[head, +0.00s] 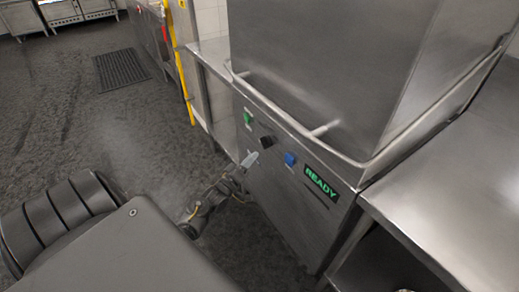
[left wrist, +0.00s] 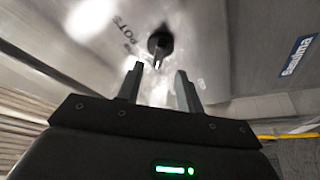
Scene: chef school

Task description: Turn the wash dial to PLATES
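The wash dial (head: 267,141) is a small black knob on the steel front panel of the dishwasher, between a green button and a blue button. In the left wrist view the dial (left wrist: 159,43) is dark and round with a pale pointer-like part, and lettering reading POTS is beside it. The word PLATES cannot be read in either view. My left gripper (head: 245,165) is close to the panel, just below the dial. The left wrist view shows its two fingers (left wrist: 157,82) apart and empty, with the dial just beyond their tips. My right gripper is not in view.
The dishwasher has a green button (head: 247,117), a blue button (head: 290,158) and a lit READY display (head: 321,183). A bar handle (head: 290,128) runs around its hood above the panel. A steel counter (head: 455,195) adjoins on the right. Open floor (head: 120,125) lies left.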

